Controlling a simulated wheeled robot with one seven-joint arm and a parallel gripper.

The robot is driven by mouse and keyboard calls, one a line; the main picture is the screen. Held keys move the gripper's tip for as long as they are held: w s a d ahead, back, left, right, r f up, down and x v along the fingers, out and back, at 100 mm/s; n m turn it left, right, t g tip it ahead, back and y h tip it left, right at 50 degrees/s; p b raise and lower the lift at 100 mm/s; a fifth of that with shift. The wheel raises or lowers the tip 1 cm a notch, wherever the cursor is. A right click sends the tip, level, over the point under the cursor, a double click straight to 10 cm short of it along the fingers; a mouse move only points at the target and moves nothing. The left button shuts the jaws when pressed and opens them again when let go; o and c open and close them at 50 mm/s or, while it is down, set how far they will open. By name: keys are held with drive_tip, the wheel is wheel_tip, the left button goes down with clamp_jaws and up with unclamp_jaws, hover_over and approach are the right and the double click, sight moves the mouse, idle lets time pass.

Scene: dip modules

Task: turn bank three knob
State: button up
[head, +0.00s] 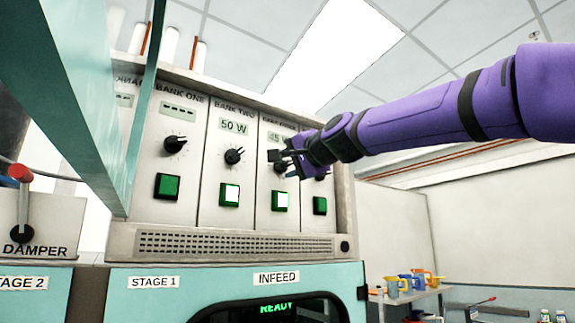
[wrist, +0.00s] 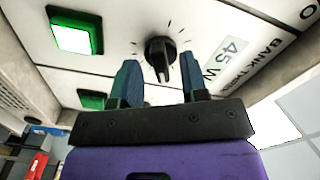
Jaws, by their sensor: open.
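The bank three knob (wrist: 160,52) is black with a pointer and tick marks around it. It shows beside a display (wrist: 228,58) reading 45 W and a label starting "BANK THR" in the wrist view. My gripper (wrist: 158,66) is open, with one finger on each side of the knob in that view. I cannot tell whether the fingers touch it. In the head view my gripper (head: 281,163) is at the third panel and partly covers the knob (head: 281,170) and the lower edge of the display.
The bank one knob (head: 175,144) and bank two knob (head: 234,156) are to the left. The lit button (head: 280,201) is below the bank three knob, and another green button (head: 320,205) is to its right. A teal frame (head: 145,100) crosses the left side.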

drive_tip(key=v, duration=0.9)
drive_tip(key=shift+s+d, duration=0.2)
drive_tip(key=shift+s, duration=0.05)
drive_tip(key=shift+f, duration=0.1)
drive_tip(key=s+d+f+n+g+h, duration=0.2)
drive_tip(key=s+d+f, duration=0.5)
drive_tip(key=f, duration=0.7)
drive_tip(key=s+d+f+n+g+h, duration=0.2)
drive_tip(key=s+d+f+g+h, duration=0.2)
drive_tip(key=s+d+f, duration=0.4)
drive_tip(key=s+d+f+n+g+h, duration=0.2)
drive_tip(key=s+d+f, duration=0.6)
drive_tip(key=f, duration=1.2)
drive_tip(key=shift+s+f+g+h, duration=0.35)
drive_tip(key=shift+s+g+h, duration=0.6)
drive_tip(key=shift+s, duration=0.25)
drive_tip(key=shift+w, duration=0.1)
